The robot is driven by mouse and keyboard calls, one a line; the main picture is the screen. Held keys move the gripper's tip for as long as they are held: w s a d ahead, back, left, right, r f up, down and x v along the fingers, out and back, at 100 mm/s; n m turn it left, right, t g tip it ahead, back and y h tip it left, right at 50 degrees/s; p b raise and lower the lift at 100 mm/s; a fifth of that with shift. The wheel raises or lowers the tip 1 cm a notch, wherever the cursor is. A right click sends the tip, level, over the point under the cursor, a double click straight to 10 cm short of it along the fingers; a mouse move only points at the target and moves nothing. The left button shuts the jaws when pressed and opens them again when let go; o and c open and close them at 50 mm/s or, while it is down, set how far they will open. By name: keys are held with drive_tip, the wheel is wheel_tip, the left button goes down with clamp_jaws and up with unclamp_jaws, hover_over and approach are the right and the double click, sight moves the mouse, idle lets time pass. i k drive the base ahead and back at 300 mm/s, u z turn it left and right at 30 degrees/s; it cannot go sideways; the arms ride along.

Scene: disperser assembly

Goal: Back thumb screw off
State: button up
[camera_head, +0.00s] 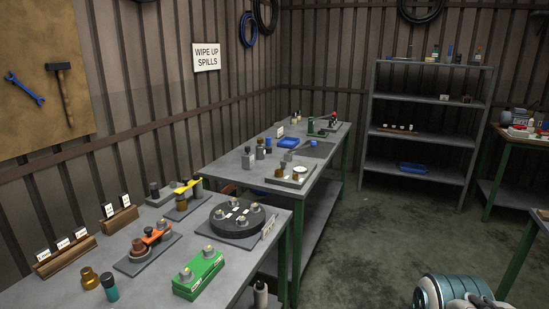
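No thumb screw can be told for sure at this size. On the near bench (150,286), a fixture with an orange part (157,233) and a brown round part stands on a grey plate. Behind it, a fixture with a yellow part (187,186) stands on another plate. A round black holder (237,217) carries several metal pieces. A green block (199,275) with metal knobs is at the front. A light blue and grey piece of my arm (452,291) shows at the bottom right, well away from the bench. My gripper does not show.
A brass part (89,278) and a teal bottle (109,288) stand at the near left of the bench. Wooden card holders (64,256) line the wall side. A second bench (225,166) adjoins behind. A shelf rack (427,124) stands at the back. The floor between is clear.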

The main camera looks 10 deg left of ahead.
sight(196, 176)
drive_tip(key=z, duration=0.25)
drive_tip(key=i, duration=1.5)
drive_tip(key=u, duration=0.75)
drive_tip(key=i, duration=0.8)
drive_tip(key=u, duration=1.25)
drive_tip(key=i, duration=0.4)
drive_tip(key=u, duration=0.4)
